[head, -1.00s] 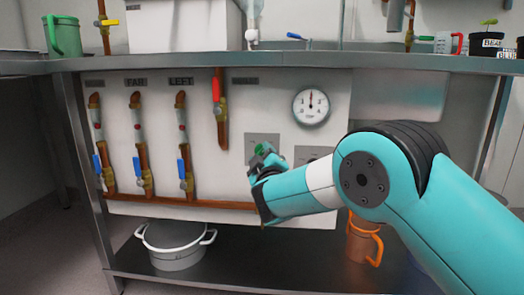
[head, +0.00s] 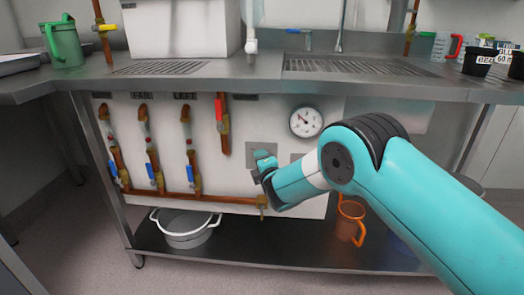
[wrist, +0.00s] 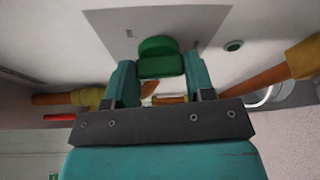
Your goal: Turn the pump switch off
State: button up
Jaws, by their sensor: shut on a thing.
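The pump switch (wrist: 160,64) is a green knob on a grey square plate (wrist: 105,20) in the wrist view. The plate also shows on the white panel in the head view (head: 254,148). My gripper (wrist: 161,72) is at the knob, one teal finger on each side, shut on its front bar. In the head view my gripper (head: 265,158) is against the panel and hides most of the knob. I cannot read any marking on the plate.
A round gauge (head: 306,121) is above right of the switch, its needle leaning up and left. Copper pipes with blue-handled valves (head: 154,172) and a red handle (head: 219,110) are left. Below are a white pot (head: 186,240) and an orange jug (head: 347,222). The counter (head: 262,88) overhangs.

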jog(key=shift+a+r+n+g+h+p, duration=0.1)
jog(key=shift+n+g+h+p, duration=0.4)
jog(key=shift+n+p, duration=0.65)
jog(key=shift+a+r+n+g+h+p, duration=0.1)
jog(key=shift+n+g+h+p, duration=0.45)
jog(key=shift+n, duration=1)
jog(key=o, duration=0.9)
jog(key=shift+d, duration=0.1)
jog(key=p+v, duration=0.1)
jog(key=v, duration=0.7)
jog(key=p+v, duration=0.1)
jog(key=v, duration=0.8)
jog(key=shift+s+f+p, duration=0.15)
jog(key=shift+s+p, duration=0.15)
